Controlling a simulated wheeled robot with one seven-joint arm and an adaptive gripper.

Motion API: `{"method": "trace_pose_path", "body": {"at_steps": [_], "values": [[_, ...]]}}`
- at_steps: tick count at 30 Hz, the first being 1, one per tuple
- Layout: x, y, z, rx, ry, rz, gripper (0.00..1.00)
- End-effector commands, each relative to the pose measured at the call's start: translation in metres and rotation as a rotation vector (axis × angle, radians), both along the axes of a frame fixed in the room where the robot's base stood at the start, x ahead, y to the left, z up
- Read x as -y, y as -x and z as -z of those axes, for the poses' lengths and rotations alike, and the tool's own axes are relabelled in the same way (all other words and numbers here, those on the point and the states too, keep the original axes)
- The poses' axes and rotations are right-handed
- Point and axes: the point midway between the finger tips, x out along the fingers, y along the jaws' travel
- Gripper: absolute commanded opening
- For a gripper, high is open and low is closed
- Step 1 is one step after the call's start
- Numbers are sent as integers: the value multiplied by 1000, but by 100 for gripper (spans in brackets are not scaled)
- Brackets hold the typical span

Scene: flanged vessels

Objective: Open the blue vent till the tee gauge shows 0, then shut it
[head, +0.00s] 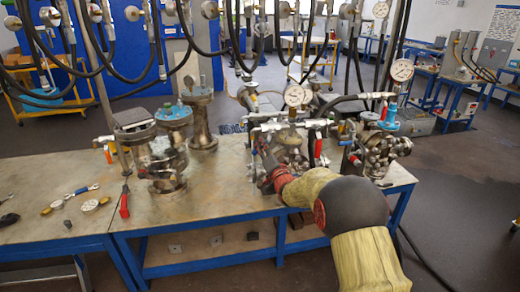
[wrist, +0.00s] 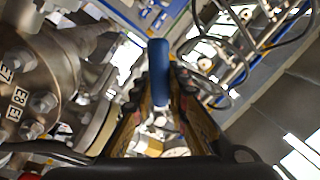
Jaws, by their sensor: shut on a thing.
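In the wrist view, the blue vent handle (wrist: 159,62) stands upright between the two fingers of my gripper (wrist: 160,95), which is shut on it. In the head view, my gripper (head: 266,158) reaches in at the front of the middle vessel's piping, and the blue handle is hidden there. A round white dial gauge (head: 295,95) stands above that piping. A second gauge (head: 402,70) stands above the right vessel. I cannot tell for sure which is the tee gauge, and the dials are too small to read.
The vessels stand on a workbench (head: 215,205) with a blue frame. A flanged vessel (head: 160,155) stands left of my gripper. Red-handled valves (head: 318,148) sit close on the right. Loose tools and a spare gauge (head: 90,205) lie at the left. Black hoses hang above.

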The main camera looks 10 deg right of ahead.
Motion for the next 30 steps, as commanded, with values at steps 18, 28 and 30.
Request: {"method": "trace_pose_path", "body": {"at_steps": [18,28,30], "values": [[-13,0,-29,1,-545,-1,0],[-13,0,-39,-1,-702,1,0],[-13,0,-40,-1,-719,0,0]]}}
